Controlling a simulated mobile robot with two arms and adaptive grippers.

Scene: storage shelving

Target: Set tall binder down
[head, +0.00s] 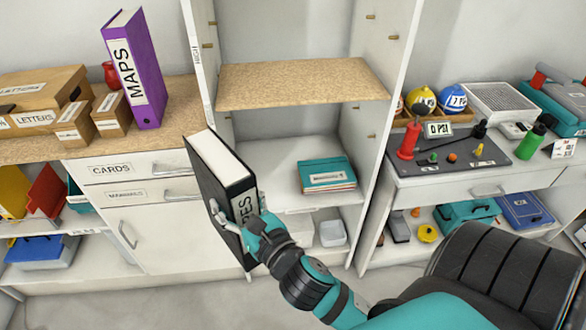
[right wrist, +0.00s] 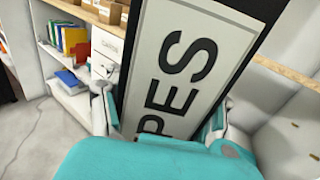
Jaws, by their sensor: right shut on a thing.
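A tall black binder (head: 218,175) with a white label is in the middle of the head view, held tilted in front of the open shelving. My right gripper (head: 238,215) is shut on it, with fingers on both sides of the spine. Part of the label is hidden behind the gripper. In the right wrist view the label (right wrist: 180,70) fills the middle and shows the letters "PES" between the two fingers. A tall purple binder (head: 138,75) marked "MAPS" stands on the left counter. My left gripper is not in view.
The open cabinet has a bare wooden shelf (head: 300,83) and a lower white shelf with a stack of teal folders (head: 327,174) at its right. Cardboard boxes (head: 45,95) sit on the left counter.

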